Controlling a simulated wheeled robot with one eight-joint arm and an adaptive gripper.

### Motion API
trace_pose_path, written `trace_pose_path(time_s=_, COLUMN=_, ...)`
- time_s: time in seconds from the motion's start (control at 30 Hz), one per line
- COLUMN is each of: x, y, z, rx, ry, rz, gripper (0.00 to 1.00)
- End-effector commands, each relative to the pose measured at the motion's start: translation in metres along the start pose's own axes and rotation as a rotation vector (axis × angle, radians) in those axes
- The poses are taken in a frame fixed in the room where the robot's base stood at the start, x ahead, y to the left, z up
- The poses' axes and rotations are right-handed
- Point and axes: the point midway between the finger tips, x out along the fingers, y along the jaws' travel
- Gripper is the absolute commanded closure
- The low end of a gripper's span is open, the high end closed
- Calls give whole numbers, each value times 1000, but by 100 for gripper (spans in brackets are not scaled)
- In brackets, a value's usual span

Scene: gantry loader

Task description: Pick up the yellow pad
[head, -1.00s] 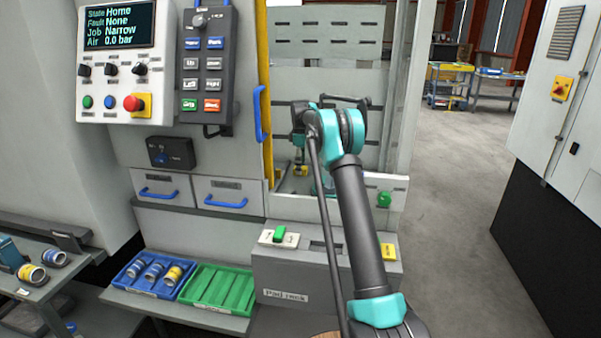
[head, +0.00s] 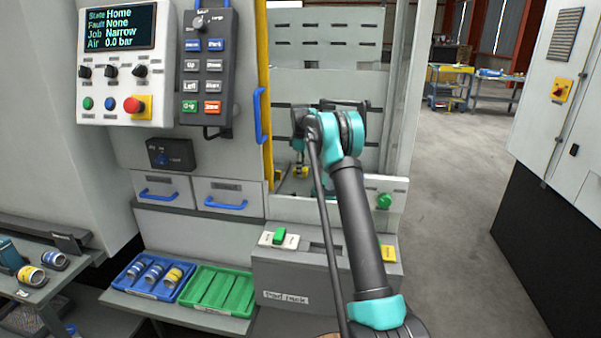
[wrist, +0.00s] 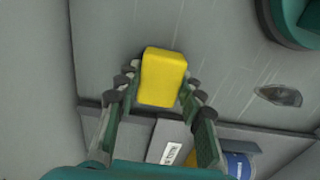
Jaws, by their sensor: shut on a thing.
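The yellow pad (wrist: 162,77) is a small block with rounded edges. In the wrist view it sits between the two fingers of my gripper (wrist: 160,88), which is shut on it. The pad's far end sticks out past the fingertips. In the head view my gripper (head: 299,158) hangs beyond the arm in the machine's opening, with a small patch of yellow (head: 301,171) at its lower end. Details there are too small to tell.
The pad rack (head: 285,280) stands below the opening, with a green block (head: 279,235) on top and a yellow piece (head: 389,253) at its right. A blue tray (head: 135,284) and green tray (head: 212,301) stand left. The floor at right is clear.

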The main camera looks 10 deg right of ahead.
Motion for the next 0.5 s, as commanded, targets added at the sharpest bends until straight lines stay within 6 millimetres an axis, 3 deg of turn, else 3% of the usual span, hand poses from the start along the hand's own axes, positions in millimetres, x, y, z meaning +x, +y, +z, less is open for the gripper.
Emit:
trace_pose_path(time_s=0.27, x=-21, y=0, z=0, rx=0, ry=0, rz=0, gripper=82)
trace_pose_path(time_s=0.37, x=-41, y=0, z=0, rx=0, ry=0, rz=0, gripper=82)
trace_pose_path(time_s=0.5, x=-84, y=0, z=0, rx=0, ry=0, rz=0, gripper=82)
